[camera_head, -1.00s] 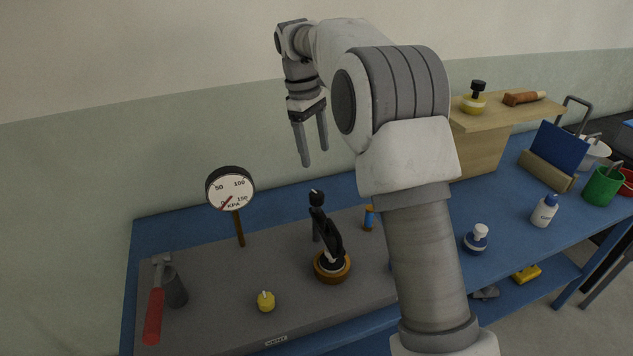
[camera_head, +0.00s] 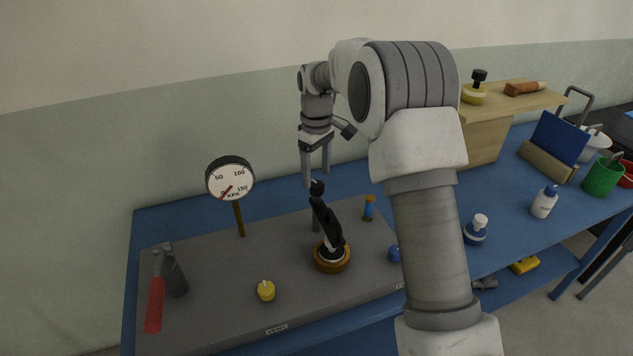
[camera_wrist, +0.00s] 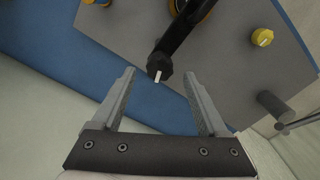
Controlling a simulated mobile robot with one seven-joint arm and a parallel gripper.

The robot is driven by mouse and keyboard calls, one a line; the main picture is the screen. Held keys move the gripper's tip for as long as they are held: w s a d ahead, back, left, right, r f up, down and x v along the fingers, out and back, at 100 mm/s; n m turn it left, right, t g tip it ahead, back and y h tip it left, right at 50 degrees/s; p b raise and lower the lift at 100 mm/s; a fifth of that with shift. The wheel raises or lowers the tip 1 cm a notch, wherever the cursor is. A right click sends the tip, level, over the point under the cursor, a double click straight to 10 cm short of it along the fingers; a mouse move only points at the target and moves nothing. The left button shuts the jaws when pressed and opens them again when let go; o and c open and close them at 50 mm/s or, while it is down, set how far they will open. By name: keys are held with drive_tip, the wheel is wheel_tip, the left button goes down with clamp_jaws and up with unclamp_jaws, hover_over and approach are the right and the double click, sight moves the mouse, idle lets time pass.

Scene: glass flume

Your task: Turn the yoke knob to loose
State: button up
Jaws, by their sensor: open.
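The yoke knob (camera_head: 316,187) is small and black, with a white pointer mark, at the top of a tilted black yoke (camera_head: 328,224). The yoke stands on a round brown base (camera_head: 332,261) on the grey board. My gripper (camera_head: 316,179) is open and empty, pointing down, with its fingertips close to the knob. In the wrist view the knob (camera_wrist: 158,67) appears between the two fingertips of my gripper (camera_wrist: 160,73), slightly beyond them. I cannot tell whether a finger touches it.
A pressure gauge (camera_head: 230,180) on a post stands left of the yoke. A yellow knob (camera_head: 266,290), a blue knob (camera_head: 394,254) and an orange-and-blue post (camera_head: 369,207) are around it.

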sight(317, 183)
drive_tip(key=shift+f, duration=1.65)
clamp_jaws()
